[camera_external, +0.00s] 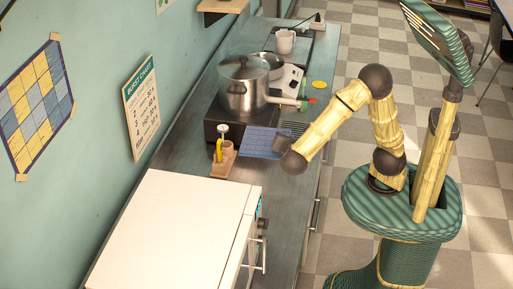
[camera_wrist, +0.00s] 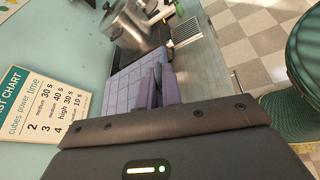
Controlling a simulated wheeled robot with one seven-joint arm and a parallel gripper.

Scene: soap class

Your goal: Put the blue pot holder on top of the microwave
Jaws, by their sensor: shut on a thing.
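The blue pot holder (camera_external: 259,141) is a flat, grid-patterned square over the counter, between the steel pot and the microwave. It also shows in the wrist view (camera_wrist: 124,88). My gripper (camera_external: 279,143) is shut on its right edge; the fingers (camera_wrist: 158,85) show close together there in the wrist view. I cannot tell whether the pot holder is clear of the counter. The white microwave (camera_external: 170,229) stands at the near end of the counter, with a bare top. It is not seen in the wrist view.
A steel pot (camera_external: 240,89) stands on a dark hob behind the pot holder. A wooden stand (camera_external: 223,158) with small items is close to its left, near the microwave. A white mug (camera_external: 285,41) is farther back. A wall chart (camera_external: 141,105) hangs at left.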

